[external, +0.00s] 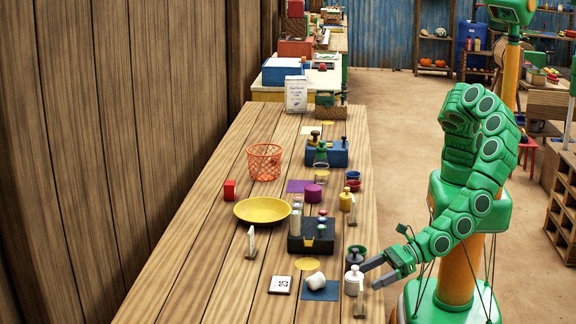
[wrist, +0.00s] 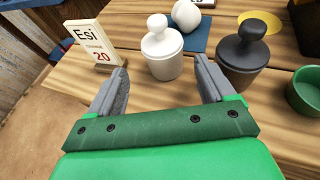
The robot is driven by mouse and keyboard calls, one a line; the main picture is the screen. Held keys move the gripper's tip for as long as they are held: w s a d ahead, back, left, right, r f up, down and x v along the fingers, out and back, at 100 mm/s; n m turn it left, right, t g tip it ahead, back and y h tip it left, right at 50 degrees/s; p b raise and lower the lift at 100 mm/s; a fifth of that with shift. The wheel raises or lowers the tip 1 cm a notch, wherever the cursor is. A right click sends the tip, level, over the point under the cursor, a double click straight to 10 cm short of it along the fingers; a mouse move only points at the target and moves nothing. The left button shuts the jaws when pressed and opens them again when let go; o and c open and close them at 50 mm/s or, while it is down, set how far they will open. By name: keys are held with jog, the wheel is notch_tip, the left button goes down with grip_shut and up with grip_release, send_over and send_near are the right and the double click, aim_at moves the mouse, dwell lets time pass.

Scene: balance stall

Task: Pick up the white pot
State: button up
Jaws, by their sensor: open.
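The white pot (wrist: 163,62) with a round knob lid stands upright on the wooden table. It also shows in the external view (external: 353,283), near the table's right edge. My gripper (external: 368,277) is open and empty, reaching in from the right beside the pot.
A dark grey pot (wrist: 243,57) stands close right of the white pot, with a green bowl (wrist: 306,92) beyond. An "Esi 20" card (wrist: 97,45) stands at left. A white rounded object (wrist: 187,14) is on a blue mat (wrist: 200,40) behind.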

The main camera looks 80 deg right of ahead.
aim_at(346, 285)
jog(key=shift+w+a+f, duration=0.1)
jog(key=shift+w+f, duration=0.3)
jog(key=shift+w, duration=0.4)
jog(key=shift+r+x, duration=0.15)
jog(key=shift+x, duration=1.4)
jog(key=shift+r+x, duration=0.15)
jog(key=shift+x, duration=1.35)
jog(key=shift+w, duration=0.15)
jog(key=c, duration=1.3)
jog(key=shift+o, duration=0.2)
jog(key=shift+r, duration=0.1)
